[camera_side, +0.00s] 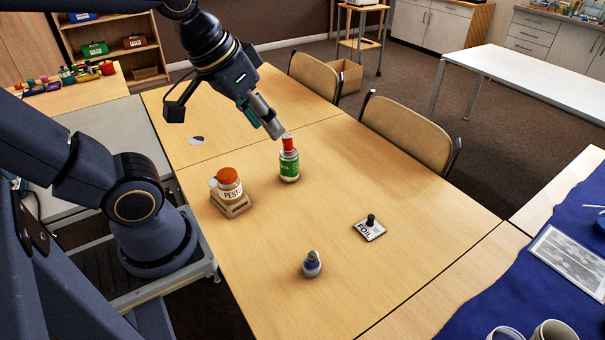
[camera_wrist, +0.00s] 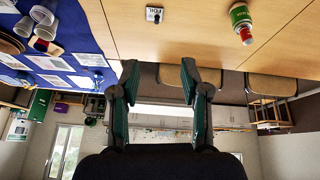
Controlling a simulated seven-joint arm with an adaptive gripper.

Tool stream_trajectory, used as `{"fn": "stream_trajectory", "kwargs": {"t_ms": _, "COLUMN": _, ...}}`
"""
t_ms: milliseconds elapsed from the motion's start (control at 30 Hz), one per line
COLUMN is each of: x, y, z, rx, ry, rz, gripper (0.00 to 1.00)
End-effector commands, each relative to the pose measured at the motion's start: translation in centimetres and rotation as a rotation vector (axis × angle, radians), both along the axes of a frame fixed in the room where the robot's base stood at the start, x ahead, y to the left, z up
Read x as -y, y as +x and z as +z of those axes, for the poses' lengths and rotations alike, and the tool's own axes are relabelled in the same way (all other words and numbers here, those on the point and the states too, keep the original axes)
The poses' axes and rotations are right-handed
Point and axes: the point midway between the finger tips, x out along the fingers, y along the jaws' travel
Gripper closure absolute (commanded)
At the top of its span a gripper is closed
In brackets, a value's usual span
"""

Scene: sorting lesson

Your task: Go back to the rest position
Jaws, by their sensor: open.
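My gripper (camera_side: 273,127) hangs above the wooden table (camera_side: 330,185), angled down to the right, near the top of a green bottle with a red cap (camera_side: 289,162). In the wrist view my gripper (camera_wrist: 158,82) shows two spread fingers with nothing between them. That view is upside down, and the green bottle (camera_wrist: 241,20) appears there at upper right, apart from the fingers. From the side view alone I cannot tell how far the gripper is from the bottle's cap.
A pesto jar with an orange lid (camera_side: 230,184) stands on a small brown base (camera_side: 236,207). A foil card with a dark knob (camera_side: 369,231) and a small blue-grey bottle (camera_side: 312,265) are on the table. Chairs (camera_side: 407,130) line the far edge.

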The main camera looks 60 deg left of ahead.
Motion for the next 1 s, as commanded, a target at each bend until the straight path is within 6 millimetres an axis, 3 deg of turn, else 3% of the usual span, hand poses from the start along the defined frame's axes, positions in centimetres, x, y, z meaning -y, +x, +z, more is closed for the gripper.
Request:
{"fn": "stream_trajectory", "kwargs": {"t_ms": 200, "x": -0.2, "y": -1.8, "z": -0.5, "rx": 0.031, "ry": 0.084, "rz": -0.112, "gripper": 0.54}}
{"fn": "stream_trajectory", "kwargs": {"t_ms": 1000, "x": -0.2, "y": -1.8, "z": -0.5, "rx": 0.031, "ry": 0.081, "rz": -0.111, "gripper": 0.54}}
